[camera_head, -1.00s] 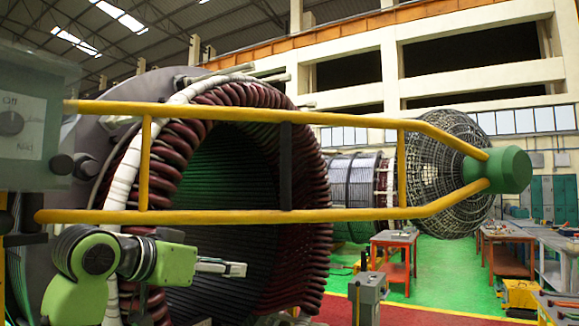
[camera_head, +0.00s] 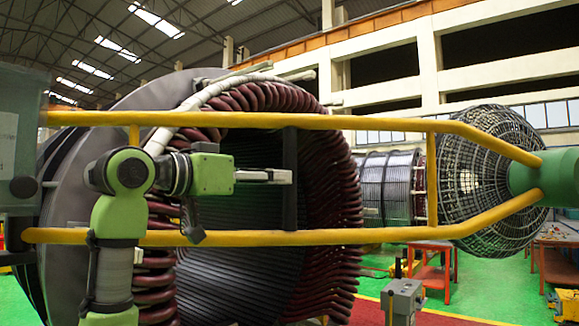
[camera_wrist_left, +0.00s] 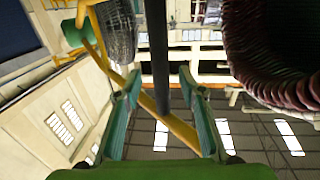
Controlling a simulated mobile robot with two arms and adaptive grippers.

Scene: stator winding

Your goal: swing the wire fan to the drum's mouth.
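The wire fan (camera_head: 484,180), a round grey mesh dome, shows at the right by a green hub (camera_head: 540,172), where two yellow rails (camera_head: 230,237) meet. A black upright bar (camera_head: 290,210) joins the rails. The drum (camera_head: 125,100), a big grey ring with maroon coils around a dark mouth, stands behind the rails at the left. My left gripper (camera_head: 290,176) points right, level between the rails, its tips at the black bar. In the left wrist view its fingers (camera_wrist_left: 160,80) are apart with the bar between them; contact cannot be told. My right gripper is out of view.
A grey pedestal box (camera_head: 403,300) stands on the floor at lower middle right. A red bench (camera_head: 433,268) stands beyond it. A grey control box (camera_head: 25,140) is at the left edge. Green floor (camera_head: 475,285) is open at the right.

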